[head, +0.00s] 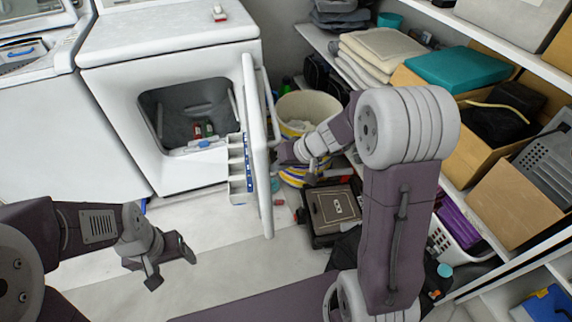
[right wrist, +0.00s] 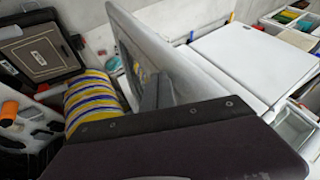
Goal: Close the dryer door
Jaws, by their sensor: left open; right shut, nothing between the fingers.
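The white dryer (head: 180,80) stands at the back left with its front opening (head: 190,112) exposed. Its door (head: 258,140) stands wide open, swung out to the right and seen nearly edge-on. The door also shows in the right wrist view (right wrist: 165,60). My right gripper (head: 277,155) is shut and empty, close to the outer face of the door; I cannot tell whether it touches. In the right wrist view its dark fingers (right wrist: 158,92) reach toward the door. My left gripper (head: 172,270) is open and empty, low over the floor in front of the dryer.
A striped bucket (head: 308,108) and a black case (head: 333,208) sit on the floor right of the door. Loaded shelves (head: 465,190) line the right side. A second white machine (head: 45,130) is at far left. The floor (head: 190,215) before the dryer is mostly clear.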

